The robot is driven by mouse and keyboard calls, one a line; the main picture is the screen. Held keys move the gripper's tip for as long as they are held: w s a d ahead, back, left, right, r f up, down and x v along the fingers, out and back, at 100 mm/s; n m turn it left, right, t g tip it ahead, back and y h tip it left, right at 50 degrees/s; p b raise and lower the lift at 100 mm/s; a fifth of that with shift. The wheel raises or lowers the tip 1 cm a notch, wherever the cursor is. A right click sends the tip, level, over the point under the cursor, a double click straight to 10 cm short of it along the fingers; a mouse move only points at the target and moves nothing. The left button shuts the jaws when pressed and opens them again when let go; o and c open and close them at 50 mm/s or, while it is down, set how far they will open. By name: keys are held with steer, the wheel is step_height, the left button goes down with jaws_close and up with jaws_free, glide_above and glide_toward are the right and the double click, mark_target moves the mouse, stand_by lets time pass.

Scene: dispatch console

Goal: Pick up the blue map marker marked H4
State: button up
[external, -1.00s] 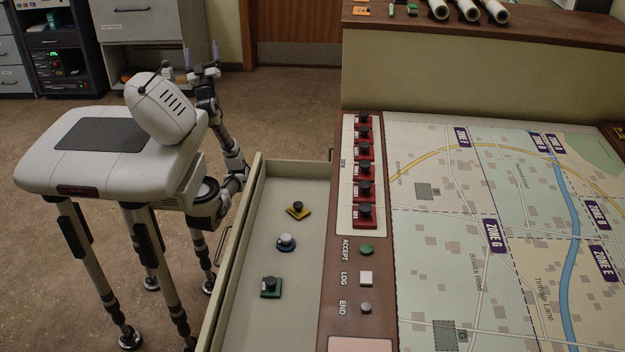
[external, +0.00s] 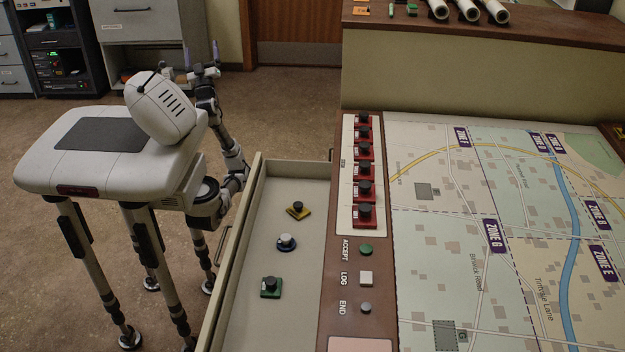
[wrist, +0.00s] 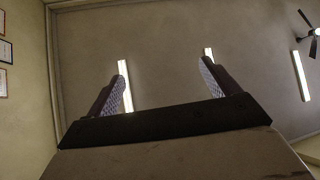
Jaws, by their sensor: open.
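The yellow marker (external: 298,210) lies behind the blue one and the green marker (external: 270,287) in front. The console panel with red-based markers (external: 364,190) and buttons borders the drawer on the right. The map table (external: 470,240) is beyond. Floor is clear behind my body.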

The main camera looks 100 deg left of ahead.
steer(key=shift+c, duration=1.1)
